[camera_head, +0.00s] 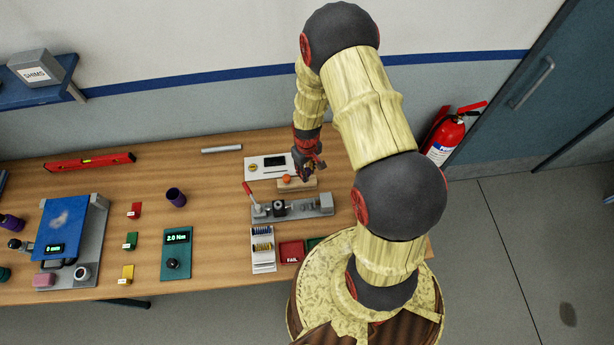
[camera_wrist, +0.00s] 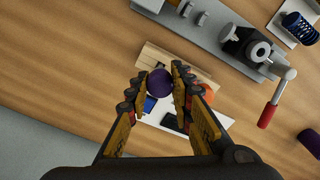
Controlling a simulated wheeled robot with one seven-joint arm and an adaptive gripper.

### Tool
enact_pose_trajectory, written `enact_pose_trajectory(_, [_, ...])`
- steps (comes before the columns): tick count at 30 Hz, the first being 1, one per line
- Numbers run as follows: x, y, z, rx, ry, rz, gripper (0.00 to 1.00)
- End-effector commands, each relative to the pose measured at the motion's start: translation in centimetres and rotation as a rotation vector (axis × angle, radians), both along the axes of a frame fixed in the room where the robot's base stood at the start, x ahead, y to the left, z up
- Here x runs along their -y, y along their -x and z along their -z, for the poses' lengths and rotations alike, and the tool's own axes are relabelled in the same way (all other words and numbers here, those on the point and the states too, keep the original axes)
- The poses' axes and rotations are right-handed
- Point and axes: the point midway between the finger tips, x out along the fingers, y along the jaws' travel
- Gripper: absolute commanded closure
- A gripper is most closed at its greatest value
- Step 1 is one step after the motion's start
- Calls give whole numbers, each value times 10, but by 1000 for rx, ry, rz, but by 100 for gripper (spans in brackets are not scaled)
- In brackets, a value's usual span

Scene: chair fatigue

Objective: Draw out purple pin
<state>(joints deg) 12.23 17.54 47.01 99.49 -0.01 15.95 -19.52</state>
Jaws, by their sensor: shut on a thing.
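My gripper (camera_head: 307,173) reaches down over a small wooden block (camera_head: 296,186) on the table. In the wrist view its fingers (camera_wrist: 158,82) are closed around the round, dark purple head of the purple pin (camera_wrist: 160,81). The wooden block (camera_wrist: 152,56) lies under and beside this head. The pin's shaft is hidden below the head, so I cannot tell how deep it sits in the block. An orange knob (camera_head: 287,179) stands at the block too; in the wrist view the orange knob (camera_wrist: 207,93) is partly behind the right finger.
A grey fixture with a red lever (camera_head: 292,209) stands in front of the block. A white panel (camera_head: 262,168) lies behind it. A red FAIL tray (camera_head: 291,252) and a spring rack (camera_head: 263,257) are nearer. A purple cup (camera_head: 176,197) stands left. Bare table lies between.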

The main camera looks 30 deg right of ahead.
Motion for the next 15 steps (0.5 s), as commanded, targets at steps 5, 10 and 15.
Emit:
enact_pose_trajectory(5, [0, 0, -7, 0, 0, 0, 100])
enact_pose_trajectory(10, [0, 0, -12, 0, 0, 0, 100])
enact_pose_trajectory(15, [0, 0, -17, -1, 0, 0, 100])
